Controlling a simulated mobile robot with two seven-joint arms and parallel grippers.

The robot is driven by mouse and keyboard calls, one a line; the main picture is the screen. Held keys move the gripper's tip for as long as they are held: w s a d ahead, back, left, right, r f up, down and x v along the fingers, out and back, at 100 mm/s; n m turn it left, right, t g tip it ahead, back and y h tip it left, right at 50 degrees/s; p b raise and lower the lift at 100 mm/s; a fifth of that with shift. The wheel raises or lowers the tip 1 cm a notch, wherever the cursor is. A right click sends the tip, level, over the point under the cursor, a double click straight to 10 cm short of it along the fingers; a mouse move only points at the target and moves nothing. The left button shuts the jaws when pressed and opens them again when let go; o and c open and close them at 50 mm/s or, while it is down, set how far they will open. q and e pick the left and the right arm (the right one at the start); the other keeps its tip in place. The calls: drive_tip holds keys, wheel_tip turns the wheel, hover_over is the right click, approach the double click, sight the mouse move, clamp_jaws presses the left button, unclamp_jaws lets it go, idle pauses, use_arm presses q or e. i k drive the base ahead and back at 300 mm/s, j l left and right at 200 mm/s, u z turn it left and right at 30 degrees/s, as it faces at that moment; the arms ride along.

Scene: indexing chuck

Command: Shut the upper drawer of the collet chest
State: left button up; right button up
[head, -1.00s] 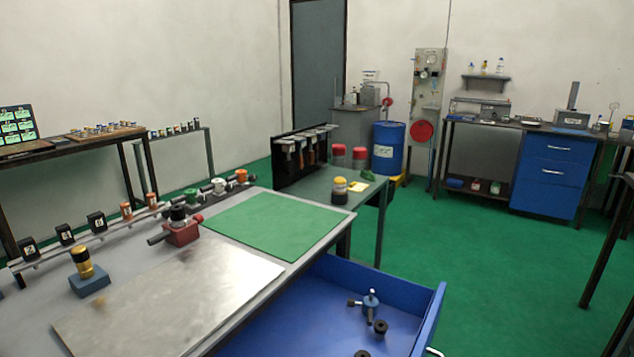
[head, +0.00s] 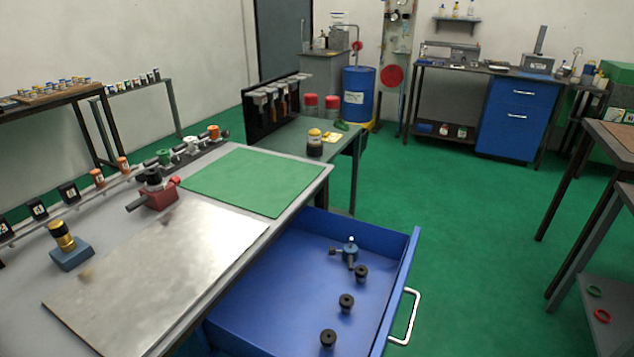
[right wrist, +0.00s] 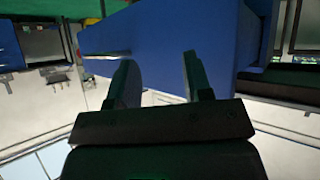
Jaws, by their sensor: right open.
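The upper drawer (head: 290,273) is a blue tray under the grey bench in the head view. It stands pulled well out, with a silver bar handle (head: 405,317) on its front at the right. My right gripper (right wrist: 158,72) is open and empty in the right wrist view. A large blue panel (right wrist: 165,35) lies beyond its fingers; I cannot tell which part of the chest it is, or whether the fingers touch it. My left gripper is not in view.
The bench top holds a metal plate (head: 150,275), a green mat (head: 248,181) and a red fixture (head: 160,195). Green floor (head: 470,240) is clear right of the drawer. A dark-legged table (head: 556,225) stands at the far right.

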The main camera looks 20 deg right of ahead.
sight(283, 305)
drive_tip(key=l+z, duration=0.3)
drive_tip(key=l, duration=0.15)
drive_tip(key=k+l+z, duration=0.1)
drive_tip(key=l+z, duration=0.25)
drive_tip(key=l, duration=0.15)
drive_tip(key=k+l+u, duration=0.2)
drive_tip(key=u, duration=0.2)
drive_tip(key=k+l+u, duration=0.1)
drive_tip(key=k+u, duration=0.25)
drive_tip(key=i, duration=0.1)
